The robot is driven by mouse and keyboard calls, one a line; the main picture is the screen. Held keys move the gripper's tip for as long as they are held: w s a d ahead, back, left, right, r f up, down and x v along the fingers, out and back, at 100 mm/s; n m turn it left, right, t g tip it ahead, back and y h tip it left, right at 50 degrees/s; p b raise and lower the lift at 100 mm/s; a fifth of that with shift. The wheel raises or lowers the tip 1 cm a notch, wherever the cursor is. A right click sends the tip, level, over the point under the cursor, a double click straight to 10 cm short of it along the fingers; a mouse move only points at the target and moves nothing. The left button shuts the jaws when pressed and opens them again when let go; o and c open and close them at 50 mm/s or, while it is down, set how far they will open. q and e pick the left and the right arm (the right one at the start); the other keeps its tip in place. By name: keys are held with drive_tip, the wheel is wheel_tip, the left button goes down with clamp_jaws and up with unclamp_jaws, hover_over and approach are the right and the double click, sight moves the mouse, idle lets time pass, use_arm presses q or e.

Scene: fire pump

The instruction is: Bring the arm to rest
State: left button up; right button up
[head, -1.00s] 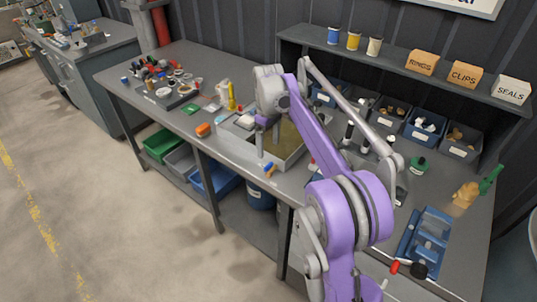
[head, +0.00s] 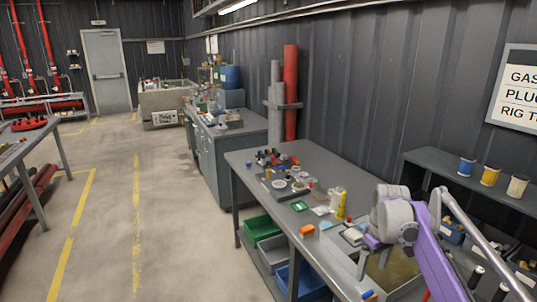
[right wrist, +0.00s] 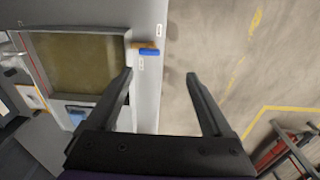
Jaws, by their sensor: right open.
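My right arm, purple and grey, comes in from the lower right in the head view. Its right gripper (head: 362,264) hangs over the front edge of the workbench (head: 330,180), beside the shallow tray (head: 392,272). In the right wrist view the two dark fingers of this gripper (right wrist: 159,75) are wide apart with nothing between them. The tray also shows there (right wrist: 75,65), left of the fingers, with a blue-and-orange item (right wrist: 148,50) at the bench edge just beyond them. My left gripper is not in view.
Small parts (head: 285,180), an orange item (head: 307,230) and a yellow bottle (head: 341,205) lie on the bench. Green (head: 262,229) and blue (head: 300,280) bins sit below. A shelf with spools (head: 490,176) is at right. Open floor (head: 110,200) lies left.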

drive_tip(key=s+a+f+m+t, duration=0.1)
drive_tip(key=s+a+m+t, duration=0.1)
drive_tip(key=s+a, duration=0.8)
drive_tip(key=s+a+f+m+t, duration=0.1)
drive_tip(key=s+f, duration=0.4)
drive_tip(key=s, duration=0.3)
drive_tip(key=s+a+f+m+t, duration=0.1)
drive_tip(key=s+a+f+t, duration=0.1)
drive_tip(key=s+f, duration=0.3)
drive_tip(key=s, duration=0.4)
drive_tip(key=shift+a+f, duration=0.25)
drive_tip(key=shift+f, duration=0.1)
idle(1.2)
